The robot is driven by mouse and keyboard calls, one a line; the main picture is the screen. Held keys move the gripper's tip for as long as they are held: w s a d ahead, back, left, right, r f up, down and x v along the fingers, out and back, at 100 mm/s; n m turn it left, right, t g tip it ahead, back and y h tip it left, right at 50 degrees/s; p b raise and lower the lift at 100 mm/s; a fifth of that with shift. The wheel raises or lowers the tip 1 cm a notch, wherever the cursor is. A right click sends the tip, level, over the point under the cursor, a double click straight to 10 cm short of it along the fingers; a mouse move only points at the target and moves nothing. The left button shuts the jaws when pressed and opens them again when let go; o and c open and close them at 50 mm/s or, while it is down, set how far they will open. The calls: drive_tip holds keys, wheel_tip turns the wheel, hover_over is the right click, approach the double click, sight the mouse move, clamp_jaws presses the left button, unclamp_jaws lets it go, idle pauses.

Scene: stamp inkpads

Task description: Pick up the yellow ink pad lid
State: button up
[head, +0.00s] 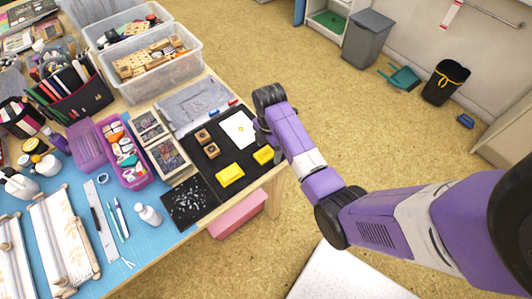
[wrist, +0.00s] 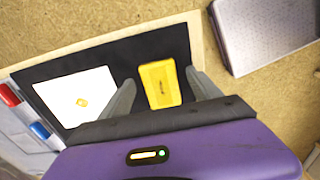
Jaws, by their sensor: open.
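Two yellow ink pad pieces lie on the black mat (head: 243,160): one (head: 229,174) towards the front, and one (head: 263,155) by the table's right edge. I cannot tell for certain which is the lid. In the wrist view one yellow rectangular piece with small dark print (wrist: 160,84) lies flat, framed between the fingers of my gripper (wrist: 161,77). It appears to be the piece by the edge. My gripper is open and holds nothing; I cannot tell its height above the piece. In the head view my arm's end partly hides the fingers.
A white card (head: 238,129) with a small yellow mark lies beside the pieces; it also shows in the wrist view (wrist: 78,98). Two wooden stamps (head: 207,143) stand to its left. Red and blue markers lie beyond the mat. The table edge is close on the right.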

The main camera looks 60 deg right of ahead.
drive_tip(key=c, duration=1.4)
drive_tip(key=shift+r, duration=0.15)
